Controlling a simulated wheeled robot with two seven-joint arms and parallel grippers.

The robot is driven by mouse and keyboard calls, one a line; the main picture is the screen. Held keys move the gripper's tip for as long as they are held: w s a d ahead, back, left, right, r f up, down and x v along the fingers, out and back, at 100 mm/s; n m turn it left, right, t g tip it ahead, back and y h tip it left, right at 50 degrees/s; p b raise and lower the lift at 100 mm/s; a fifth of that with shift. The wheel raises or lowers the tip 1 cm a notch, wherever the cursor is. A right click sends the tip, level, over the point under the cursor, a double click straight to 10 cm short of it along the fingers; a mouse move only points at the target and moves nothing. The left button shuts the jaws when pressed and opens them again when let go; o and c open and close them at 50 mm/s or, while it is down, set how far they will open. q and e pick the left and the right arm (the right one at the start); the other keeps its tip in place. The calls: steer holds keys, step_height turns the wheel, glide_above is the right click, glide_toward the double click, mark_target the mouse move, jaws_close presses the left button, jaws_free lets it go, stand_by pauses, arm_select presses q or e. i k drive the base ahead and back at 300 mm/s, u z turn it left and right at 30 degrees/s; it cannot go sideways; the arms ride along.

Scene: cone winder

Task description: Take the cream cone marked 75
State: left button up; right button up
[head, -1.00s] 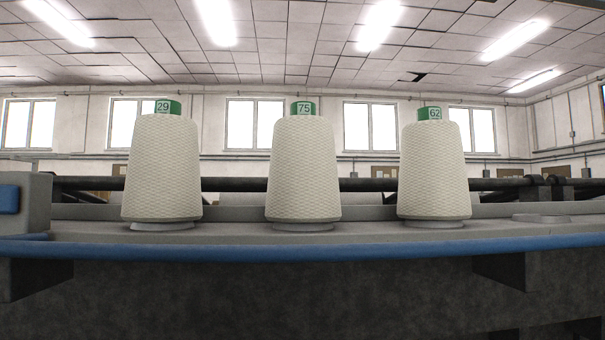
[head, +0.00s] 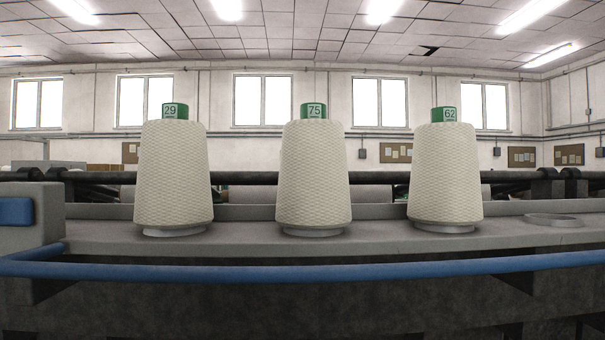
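The cream cone marked 75 (head: 314,175) stands upright in the middle of the row, on a low round grey base. Its green top tube (head: 314,111) carries the number 75. A like cream cone marked 29 (head: 173,175) stands to its left, and one marked 62 (head: 445,175) to its right. All three are apart from each other on the grey machine ledge (head: 370,242). Neither of my grippers shows in the head view.
A blue rail (head: 310,273) runs along the ledge's front. A dark bar (head: 380,177) runs behind the cones. An empty round base (head: 554,220) sits at the right. A grey housing (head: 30,228) with a blue panel stands at the left end.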

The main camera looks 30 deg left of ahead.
mark_target(313, 190)
steer(key=u, duration=1.35)
steer(key=k, duration=1.4)
steer(key=z, duration=0.25)
